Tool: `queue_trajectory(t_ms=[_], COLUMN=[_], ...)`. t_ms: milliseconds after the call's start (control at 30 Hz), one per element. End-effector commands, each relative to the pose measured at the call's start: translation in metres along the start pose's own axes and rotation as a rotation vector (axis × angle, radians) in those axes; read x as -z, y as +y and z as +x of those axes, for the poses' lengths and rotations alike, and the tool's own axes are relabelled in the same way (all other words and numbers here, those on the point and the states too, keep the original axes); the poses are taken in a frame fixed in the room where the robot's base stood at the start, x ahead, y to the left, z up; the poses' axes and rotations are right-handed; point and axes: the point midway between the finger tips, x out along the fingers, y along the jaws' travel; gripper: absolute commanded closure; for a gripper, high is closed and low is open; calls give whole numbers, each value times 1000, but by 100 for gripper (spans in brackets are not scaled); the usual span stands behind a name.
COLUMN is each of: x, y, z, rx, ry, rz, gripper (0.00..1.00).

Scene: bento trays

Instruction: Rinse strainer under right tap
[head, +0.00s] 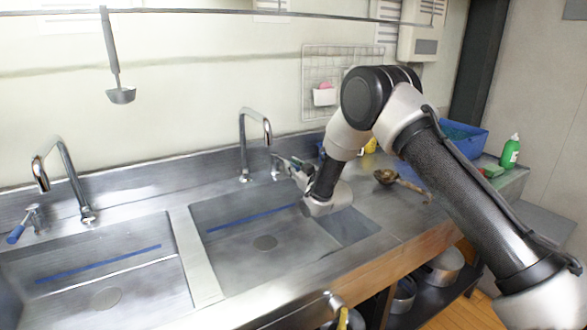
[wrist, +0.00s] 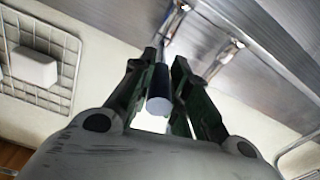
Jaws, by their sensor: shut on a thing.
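The right tap (head: 256,130) is a chrome gooseneck behind the right sink basin (head: 240,222); no water stream shows below its spout. My gripper (head: 283,163) is beside this tap's base, at its lever. In the wrist view my gripper (wrist: 163,62) is shut on the tap handle (wrist: 158,103), a dark blue grip on a chrome stem. In the head view my gripper mostly hides that handle. What looks like the strainer (head: 385,177), a small brownish bowl with a wooden handle, lies on the counter right of the basin, apart from my gripper.
The left tap (head: 68,170) with its blue lever (head: 16,234) stands over the left basin (head: 105,275). A ladle (head: 118,92) hangs from the wall rail. A blue bin (head: 460,140) and a green bottle (head: 510,152) stand at the right. A wire rack (head: 340,62) hangs on the wall.

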Motion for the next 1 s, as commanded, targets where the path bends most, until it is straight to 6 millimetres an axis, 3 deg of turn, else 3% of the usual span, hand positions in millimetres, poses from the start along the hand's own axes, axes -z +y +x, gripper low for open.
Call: queue_trajectory(t_ms=[467,833,867,1000], x=[-6,-5,-5,-5], y=[27,28,28,28], z=[2,3,3,2], rx=[167,197,197,196], ry=[34,39,39,39], rz=[0,0,0,0], gripper=[100,100,79,59])
